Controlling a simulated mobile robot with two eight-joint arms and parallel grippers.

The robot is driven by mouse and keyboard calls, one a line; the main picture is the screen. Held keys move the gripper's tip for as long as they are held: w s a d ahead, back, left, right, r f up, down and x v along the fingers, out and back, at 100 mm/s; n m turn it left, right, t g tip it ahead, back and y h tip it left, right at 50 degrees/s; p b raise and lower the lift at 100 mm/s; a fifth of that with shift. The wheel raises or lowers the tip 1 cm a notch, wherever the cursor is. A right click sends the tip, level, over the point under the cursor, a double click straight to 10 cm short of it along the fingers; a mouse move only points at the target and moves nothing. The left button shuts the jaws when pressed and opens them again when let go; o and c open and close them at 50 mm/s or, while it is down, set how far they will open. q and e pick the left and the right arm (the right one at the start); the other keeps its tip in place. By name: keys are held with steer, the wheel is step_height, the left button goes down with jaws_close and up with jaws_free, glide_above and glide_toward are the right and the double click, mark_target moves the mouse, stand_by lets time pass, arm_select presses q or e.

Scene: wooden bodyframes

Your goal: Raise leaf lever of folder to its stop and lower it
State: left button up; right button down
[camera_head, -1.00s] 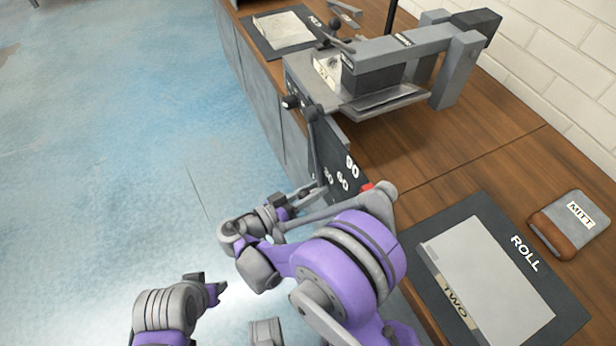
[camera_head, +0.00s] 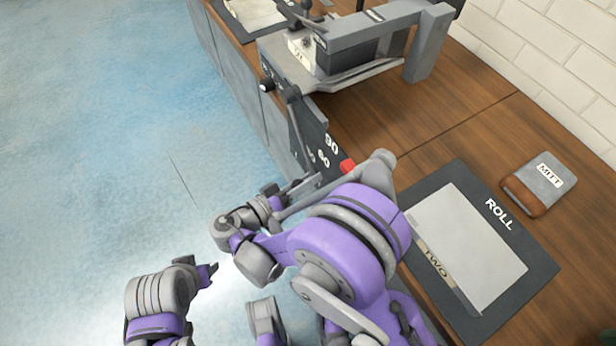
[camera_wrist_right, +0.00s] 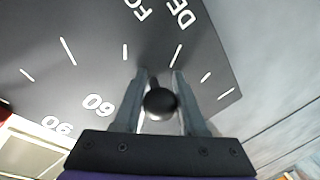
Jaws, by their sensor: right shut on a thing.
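The folder (camera_head: 365,45) is a grey machine with a heavy beam, standing on the wooden bench. Its leaf lever (camera_head: 296,122) is a thin grey bar hanging from a pivot at the front corner, pointing down beside a dark angle plate (camera_head: 318,139) marked 60 and 90. My right gripper (camera_head: 300,187) is at the lever's lower end. In the right wrist view my right gripper (camera_wrist_right: 160,100) is shut around the lever's round black knob (camera_wrist_right: 160,103), in front of the plate's scale marks. My left gripper (camera_head: 208,273) is over the floor, apart from the folder; its jaws are unclear.
A red piece (camera_head: 347,167) sits at the bench edge near my right arm. A dark mat (camera_head: 535,262) labelled ROLL bears a grey sheet tagged TWO (camera_head: 470,235). A mitt (camera_head: 540,183) lies behind it. Open blue floor (camera_head: 110,130) lies at left.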

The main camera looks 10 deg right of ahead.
steer(key=shift+c, duration=2.4)
jaws_free()
